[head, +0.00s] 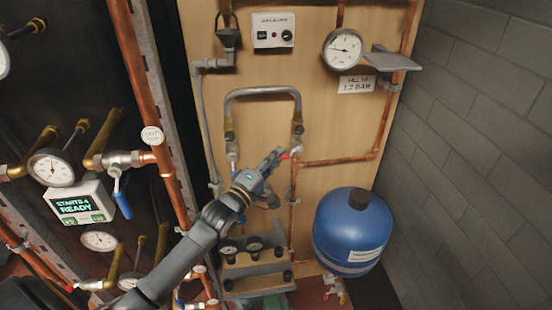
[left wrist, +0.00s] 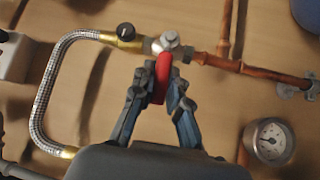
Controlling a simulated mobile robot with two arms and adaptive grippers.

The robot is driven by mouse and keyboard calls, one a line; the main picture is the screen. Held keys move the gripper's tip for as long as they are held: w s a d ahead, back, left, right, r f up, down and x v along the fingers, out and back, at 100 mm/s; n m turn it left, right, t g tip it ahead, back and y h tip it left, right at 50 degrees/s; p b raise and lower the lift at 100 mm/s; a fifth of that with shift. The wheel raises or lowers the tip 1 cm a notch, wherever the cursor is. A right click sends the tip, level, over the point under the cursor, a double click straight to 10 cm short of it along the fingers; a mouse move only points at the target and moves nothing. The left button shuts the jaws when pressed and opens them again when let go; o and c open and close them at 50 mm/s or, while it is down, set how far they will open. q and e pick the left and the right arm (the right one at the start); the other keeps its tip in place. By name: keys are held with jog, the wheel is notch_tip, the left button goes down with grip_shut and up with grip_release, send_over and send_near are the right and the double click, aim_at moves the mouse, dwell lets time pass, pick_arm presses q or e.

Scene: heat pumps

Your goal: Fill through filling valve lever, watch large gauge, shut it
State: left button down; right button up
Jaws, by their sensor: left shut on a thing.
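The large white gauge (head: 342,48) is at the top right of the board in the head view. Its needle points to the left part of the dial; I cannot read the value. A sign reading "FILL TO 1.2 BAR" (head: 357,84) is below it. The filling valve (head: 297,144) joins the grey hose loop to the copper pipe, and it shows in the left wrist view (left wrist: 170,42). Its red lever (left wrist: 163,72) sticks out from the valve body. My left gripper (head: 276,158) is shut on this lever, a blue-grey finger on each side. My right gripper is out of view.
A blue vessel (head: 353,232) stands at the right, near the grey block wall. A grey shelf (head: 393,60) juts out beside the large gauge. A blue-handled valve (head: 121,195) and a display (head: 77,204) are at the left.

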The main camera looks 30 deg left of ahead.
pick_arm(q)
jog(key=shift+w+d+f+n+t+y+b, duration=0.2)
jog(key=shift+f+n+t+y+b, duration=0.9)
jog(key=shift+b, duration=1.2)
jog(key=shift+w+d+f+n+t+y+b, duration=0.15)
jog(key=shift+f+n+t+y+b, duration=0.3)
jog(key=shift+n+b, duration=1.5)
jog(key=shift+w+d+f+n+t+y+b, duration=0.15)
jog(key=shift+f+n+t+y+b, duration=0.65)
jog(key=shift+b, duration=1.8)
jog(key=shift+s+r+n+h, duration=0.1)
jog(key=shift+r+n+h, duration=0.15)
jog(key=shift+r+n, duration=0.1)
jog(key=c, duration=1.3)
grip_release()
jog(key=v, duration=1.2)
jog(key=shift+f, duration=0.15)
